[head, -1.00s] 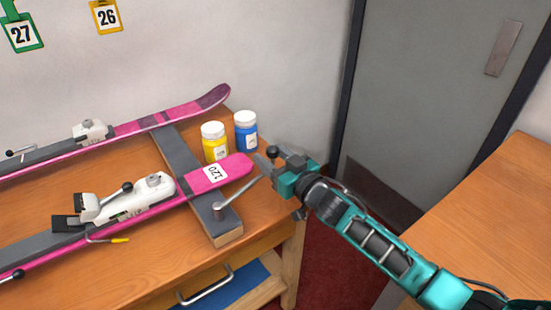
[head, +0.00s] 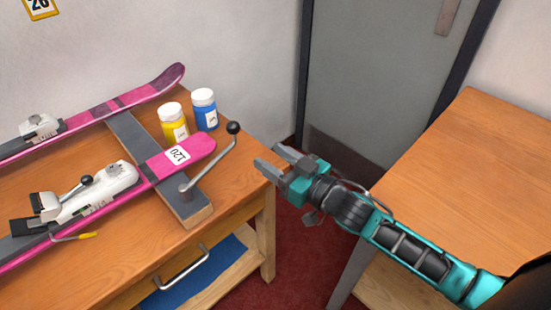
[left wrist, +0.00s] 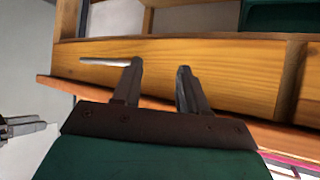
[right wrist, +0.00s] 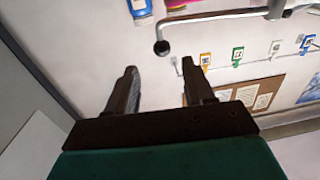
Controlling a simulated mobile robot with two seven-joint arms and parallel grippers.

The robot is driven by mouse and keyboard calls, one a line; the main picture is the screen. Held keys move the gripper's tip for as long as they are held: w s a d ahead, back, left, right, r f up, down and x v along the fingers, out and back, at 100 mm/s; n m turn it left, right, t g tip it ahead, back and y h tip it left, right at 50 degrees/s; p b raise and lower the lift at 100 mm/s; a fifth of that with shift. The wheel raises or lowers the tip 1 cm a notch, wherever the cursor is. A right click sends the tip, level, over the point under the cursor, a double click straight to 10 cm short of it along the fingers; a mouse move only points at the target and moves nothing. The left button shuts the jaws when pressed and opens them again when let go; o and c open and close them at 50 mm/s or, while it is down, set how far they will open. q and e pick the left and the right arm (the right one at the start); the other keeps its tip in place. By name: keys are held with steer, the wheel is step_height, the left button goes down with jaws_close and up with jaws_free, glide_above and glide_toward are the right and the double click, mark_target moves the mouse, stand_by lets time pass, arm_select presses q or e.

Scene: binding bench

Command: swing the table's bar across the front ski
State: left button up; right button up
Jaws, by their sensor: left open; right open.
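The bar (head: 211,168) is a grey bent rod with a black ball knob at its far end. It pivots on the near end of the dark crosspiece (head: 128,133) and points up and right, passing beside the tip of the front ski (head: 184,155), which is pink with a 120 label. My right gripper (head: 268,165) is open and empty, right of and apart from the knob. In the right wrist view the knob (right wrist: 162,47) shows ahead between the open fingers. My left gripper (left wrist: 155,78) is open and empty in its wrist view, before a wooden front; the head view does not show it.
A yellow jar (head: 173,122) and a blue jar (head: 204,109) stand behind the front ski's tip. A second ski (head: 90,115) lies behind. Another wooden table (head: 480,165) stands at right, with an open gap between the tables.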

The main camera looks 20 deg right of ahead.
steer(key=shift+s+f+m, duration=0.15)
steer(key=shift+s+m, duration=0.1)
steer(key=shift+m, duration=0.15)
steer(key=shift+c, duration=1.4)
steer(key=s+m, duration=0.1)
steer(key=m, duration=0.1)
steer(key=s+m+y, duration=0.1)
steer(key=m, duration=0.2)
steer(key=f+m, duration=0.1)
steer(key=m, duration=0.1)
steer(key=shift+s+a+f+y+b, duration=0.1)
steer(key=shift+s+a+y+b, duration=0.05)
steer(key=shift+s+y+b, duration=0.25)
steer(key=c, duration=0.5)
steer(key=m, duration=0.2)
steer(key=s+d+m, duration=0.1)
steer(key=m, duration=0.1)
steer(key=m+t, duration=0.1)
steer(key=m, duration=0.1)
steer(key=shift+s+d+f, duration=0.15)
steer(key=shift+s, duration=0.05)
jaws_close()
steer(key=w+a+r+m, duration=0.1)
steer(key=w+a+m, duration=0.1)
steer(key=w, duration=0.4)
steer(key=w+a+r+m+t+h, duration=0.1)
steer(key=w+a+m, duration=0.1)
steer(key=w, duration=0.4)
steer(key=shift+a+r, duration=0.2)
steer(key=shift+r, duration=0.05)
